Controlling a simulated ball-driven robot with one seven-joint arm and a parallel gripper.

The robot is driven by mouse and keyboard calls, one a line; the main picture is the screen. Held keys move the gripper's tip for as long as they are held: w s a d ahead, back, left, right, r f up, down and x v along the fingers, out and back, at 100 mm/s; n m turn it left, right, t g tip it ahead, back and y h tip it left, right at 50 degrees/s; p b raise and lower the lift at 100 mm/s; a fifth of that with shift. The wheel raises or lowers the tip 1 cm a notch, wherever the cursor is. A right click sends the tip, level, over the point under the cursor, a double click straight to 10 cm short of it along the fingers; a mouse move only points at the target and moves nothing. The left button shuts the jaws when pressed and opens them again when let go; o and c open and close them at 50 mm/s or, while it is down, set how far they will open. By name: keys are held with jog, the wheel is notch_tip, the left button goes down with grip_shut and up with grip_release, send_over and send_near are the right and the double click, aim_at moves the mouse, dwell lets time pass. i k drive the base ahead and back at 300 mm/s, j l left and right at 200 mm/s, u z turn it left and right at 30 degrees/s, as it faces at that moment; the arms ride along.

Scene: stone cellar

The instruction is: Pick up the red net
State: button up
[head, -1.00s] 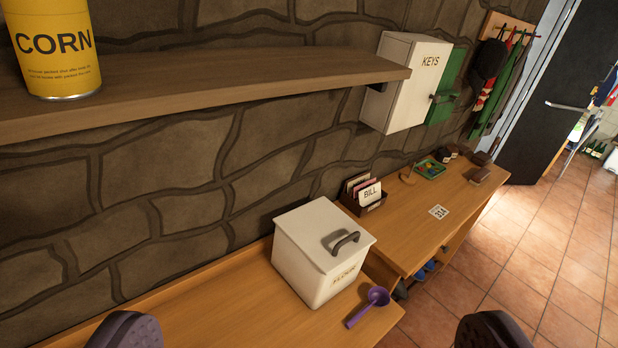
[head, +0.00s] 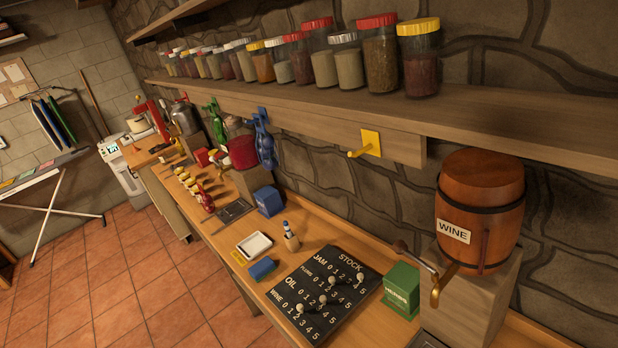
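I cannot make out a red net for sure. A small red item (head: 207,201) lies on the long counter left of centre, beside a dark board; it is too small to tell whether it is a net. A blue net-like bundle (head: 264,145) hangs from a blue peg under the shelf, and a green one (head: 217,122) hangs farther back. A yellow peg (head: 365,146) nearer to me is bare. My gripper's fingers are not clearly in view.
The long shelf (head: 460,105) carries several jars. A wine barrel (head: 480,212) with a tap stands on a block at right. The counter holds a stock board (head: 325,296), a green box (head: 401,291) and a white tray (head: 254,245). Tiled floor (head: 130,270) is free at left.

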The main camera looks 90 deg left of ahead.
aim_at(207, 200)
jog(key=u, duration=3.1)
jog(key=i+j+z, duration=0.1)
jog(key=z, duration=0.3)
jog(key=i+j+z, duration=0.1)
jog(key=z, duration=0.35)
jog(key=i+j+z, duration=0.15)
jog(key=j, duration=0.2)
jog(key=i+j+z, duration=0.1)
jog(key=j, duration=0.25)
jog(key=i+j+z, duration=0.15)
jog(key=i+j, duration=0.15)
jog(key=i+j+z, duration=0.1)
jog(key=j, duration=0.35)
jog(key=i+j+z, duration=0.15)
jog(key=j, duration=0.25)
jog(key=i+j, duration=0.1)
jog(key=j, duration=0.3)
jog(key=i+j, duration=0.15)
jog(key=j, duration=0.3)
jog(key=i+j, duration=0.1)
jog(key=j, duration=0.3)
jog(key=i+j, duration=0.15)
jog(key=j, duration=0.25)
